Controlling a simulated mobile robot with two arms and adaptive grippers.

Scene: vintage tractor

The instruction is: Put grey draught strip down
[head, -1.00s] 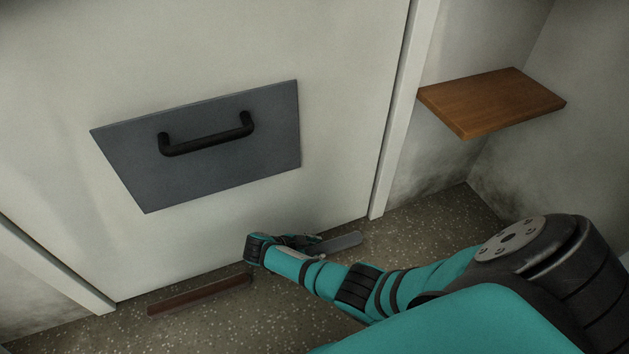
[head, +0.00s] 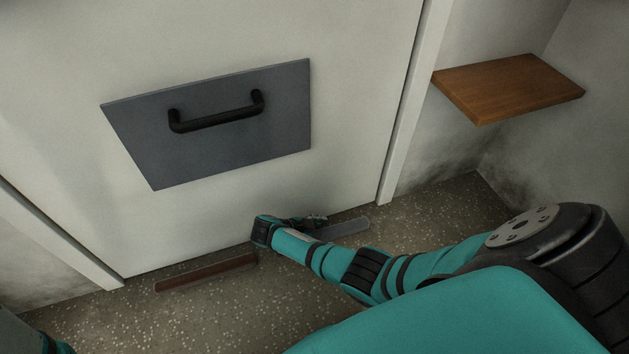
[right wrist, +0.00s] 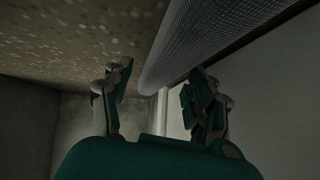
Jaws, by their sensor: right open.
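The grey draught strip (head: 347,228) lies low along the foot of the white door, at the door's right end; its left end is hidden behind my right gripper. My right gripper (head: 316,221) is low at the strip's left part. In the right wrist view the strip (right wrist: 205,35) is a long ribbed grey bar running from the top toward the gap between the open fingers (right wrist: 155,100). Neither finger is clearly pressed on it. I cannot tell whether it fully touches the floor. My left gripper is not in view.
A brown strip (head: 205,271) lies on the speckled floor along the door's left part. The white door (head: 350,120) carries a grey plate (head: 215,155) with a black handle (head: 215,115). A wooden shelf (head: 508,88) juts from the wall at right. The floor at front left is free.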

